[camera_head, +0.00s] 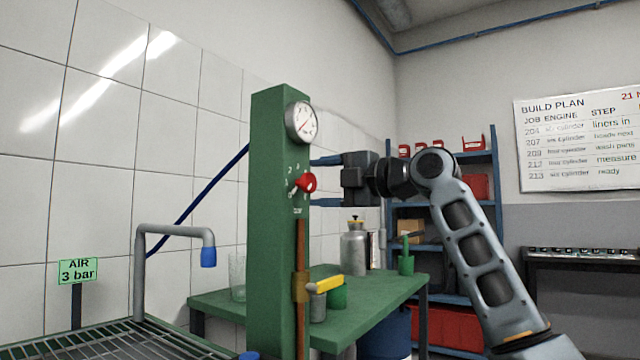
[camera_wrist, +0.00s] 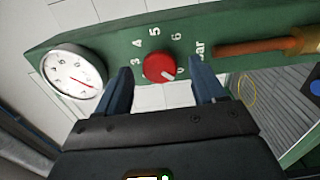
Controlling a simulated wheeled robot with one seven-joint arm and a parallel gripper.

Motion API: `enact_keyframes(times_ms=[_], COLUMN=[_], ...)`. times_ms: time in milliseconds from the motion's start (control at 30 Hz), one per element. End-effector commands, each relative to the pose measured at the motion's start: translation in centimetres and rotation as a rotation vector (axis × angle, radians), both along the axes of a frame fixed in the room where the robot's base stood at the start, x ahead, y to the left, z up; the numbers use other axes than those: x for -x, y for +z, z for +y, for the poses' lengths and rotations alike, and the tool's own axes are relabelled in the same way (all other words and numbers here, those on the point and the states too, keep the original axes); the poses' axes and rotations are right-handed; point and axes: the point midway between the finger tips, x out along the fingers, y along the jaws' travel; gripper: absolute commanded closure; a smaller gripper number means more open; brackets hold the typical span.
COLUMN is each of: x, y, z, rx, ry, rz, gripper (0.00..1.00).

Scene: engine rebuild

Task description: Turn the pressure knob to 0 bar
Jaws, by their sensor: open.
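The red pressure knob (camera_head: 306,183) sits on the front of a green column (camera_head: 273,230), below a round white gauge (camera_head: 301,122). In the wrist view the knob (camera_wrist: 158,66) has a white mark at its lower right, near a small figure that looks like 0; the exact setting is hard to read. Figures 3, 4, 5 and 6 and "bar" show around it. My gripper (camera_head: 314,182) is open, with one finger on each side of the knob; I cannot tell whether they touch it. The gauge (camera_wrist: 74,72) has a red needle pointing lower right in the wrist view.
A brown handle or pipe (camera_wrist: 262,46) runs down the column below the knob. A yellow lever (camera_head: 327,284) sticks out low on it. A green table (camera_head: 385,289) with a metal bottle (camera_head: 354,252) stands behind. An "AIR 3 bar" sign (camera_head: 79,271) is at left.

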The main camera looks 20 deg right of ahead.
Motion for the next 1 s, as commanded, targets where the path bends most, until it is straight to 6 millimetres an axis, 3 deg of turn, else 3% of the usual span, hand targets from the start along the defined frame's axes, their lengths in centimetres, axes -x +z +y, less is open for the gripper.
enact_keyframes(times_ms=[400, 1000], x=[5.0, 5.5], y=[0.0, -0.1], z=[-3.7, -4.0], rx=[0.001, 0.0], ry=[-0.002, -0.001], rz=[0.0, 0.001], gripper=[0.31, 0.31])
